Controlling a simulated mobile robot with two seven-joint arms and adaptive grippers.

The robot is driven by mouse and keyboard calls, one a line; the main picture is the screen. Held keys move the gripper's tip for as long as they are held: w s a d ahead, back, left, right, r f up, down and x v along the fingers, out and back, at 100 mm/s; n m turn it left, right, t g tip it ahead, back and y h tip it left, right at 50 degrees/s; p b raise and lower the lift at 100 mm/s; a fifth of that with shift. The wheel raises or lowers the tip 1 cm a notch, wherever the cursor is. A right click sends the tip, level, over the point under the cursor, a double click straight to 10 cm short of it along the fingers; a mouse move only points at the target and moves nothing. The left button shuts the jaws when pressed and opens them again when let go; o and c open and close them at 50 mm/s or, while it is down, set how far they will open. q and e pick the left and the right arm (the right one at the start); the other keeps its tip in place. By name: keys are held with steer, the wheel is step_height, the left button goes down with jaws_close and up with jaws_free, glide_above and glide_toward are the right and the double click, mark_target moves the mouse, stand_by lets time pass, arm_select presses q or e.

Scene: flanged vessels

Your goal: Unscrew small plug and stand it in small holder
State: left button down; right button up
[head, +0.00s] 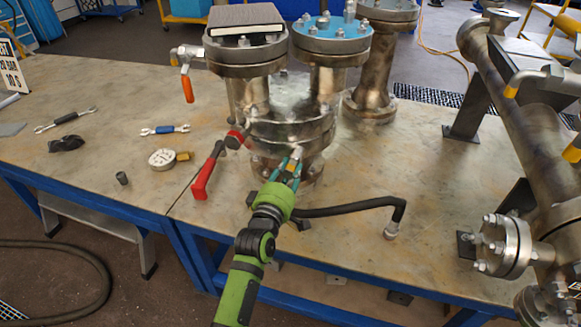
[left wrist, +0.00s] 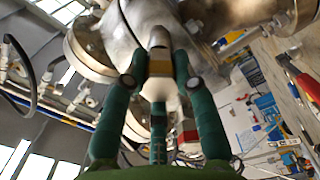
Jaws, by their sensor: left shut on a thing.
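My left gripper (head: 291,166) is at the front of the lower flange of the middle flanged vessel (head: 290,130). Its green fingers are closed around the small plug (head: 296,153), a pale metal piece. In the left wrist view the plug (left wrist: 160,62) shows a brass-coloured band between the fingers (left wrist: 158,85) and points at the vessel body. I cannot tell whether its far end is still in the vessel. A small dark upright cylinder (head: 121,178) on the table at the left looks like the small holder. My right gripper is not in view.
A round gauge (head: 162,158), blue wrench (head: 165,130), another wrench (head: 66,120) and black cloth lie at the left. A large pipe assembly (head: 530,110) stands at the right.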

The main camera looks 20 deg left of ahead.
arm_select(q)
steer(key=c, duration=0.9)
jaws_free()
steer(key=shift+s, duration=0.15)
steer(key=shift+s+f, duration=0.1)
steer(key=shift+s, duration=0.2)
steer(key=s, duration=1.1)
steer(key=shift+a, duration=0.2)
steer(key=shift+c, duration=0.3)
